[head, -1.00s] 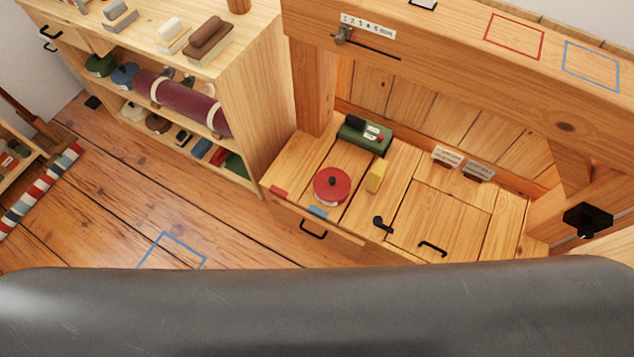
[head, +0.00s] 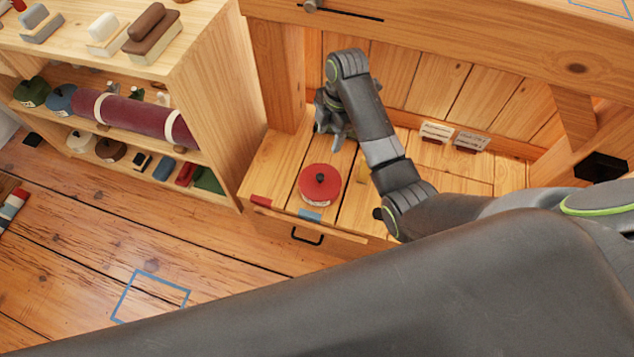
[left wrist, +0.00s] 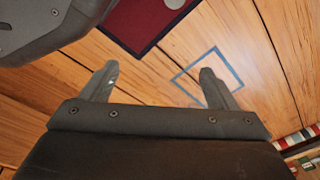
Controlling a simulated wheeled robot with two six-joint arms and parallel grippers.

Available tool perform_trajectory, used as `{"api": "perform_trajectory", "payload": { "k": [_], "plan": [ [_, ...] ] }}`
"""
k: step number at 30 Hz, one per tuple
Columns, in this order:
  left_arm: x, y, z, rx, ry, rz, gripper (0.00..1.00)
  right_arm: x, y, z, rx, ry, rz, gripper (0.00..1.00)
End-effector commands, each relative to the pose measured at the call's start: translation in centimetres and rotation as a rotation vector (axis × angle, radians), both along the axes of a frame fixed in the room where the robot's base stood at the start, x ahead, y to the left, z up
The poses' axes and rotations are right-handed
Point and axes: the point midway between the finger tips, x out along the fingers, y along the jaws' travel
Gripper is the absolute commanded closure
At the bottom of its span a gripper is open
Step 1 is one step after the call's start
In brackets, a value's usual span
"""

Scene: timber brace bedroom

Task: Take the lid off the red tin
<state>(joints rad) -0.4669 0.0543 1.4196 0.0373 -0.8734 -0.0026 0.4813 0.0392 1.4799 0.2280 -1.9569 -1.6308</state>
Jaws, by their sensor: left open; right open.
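The red tin (head: 321,185), with a red lid and a dark knob on top, stands on the low wooden bench in the head view. The lid sits on the tin. My right gripper (head: 337,139) is above the bench just behind the tin, pointing down, open and apart from the tin. My left gripper (left wrist: 158,84) shows in the left wrist view, open and empty over the wooden floor, away from the tin.
A shelf unit (head: 217,100) with brushes, tins and a rolled maroon mat stands left of the bench. Small white cards (head: 437,132) stand at the bench's back. A drawer handle (head: 307,236) is on the bench front. A blue floor outline (head: 150,297) lies on open floor.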

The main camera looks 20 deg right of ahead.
Motion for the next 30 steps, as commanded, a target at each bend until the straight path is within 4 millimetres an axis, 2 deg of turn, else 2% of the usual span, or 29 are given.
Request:
{"api": "perform_trajectory", "payload": {
  "k": [5, 21, 30],
  "plan": [
    [0.6, -0.4, 1.0, -0.011, -0.002, 0.007, 0.18, -0.2, 0.3, -2.4, 0.001, 0.006, 0.005, 0.51],
    [2.1, -1.7, 6.8, -0.050, -0.003, 0.023, 0.18, -0.4, 1.4, -10.1, 0.000, 0.004, 0.003, 0.51],
    [2.2, -2.2, 8.9, -0.064, -0.002, 0.026, 0.18, -0.5, 1.7, -11.9, -0.001, 0.003, 0.001, 0.51]
  ]
}}
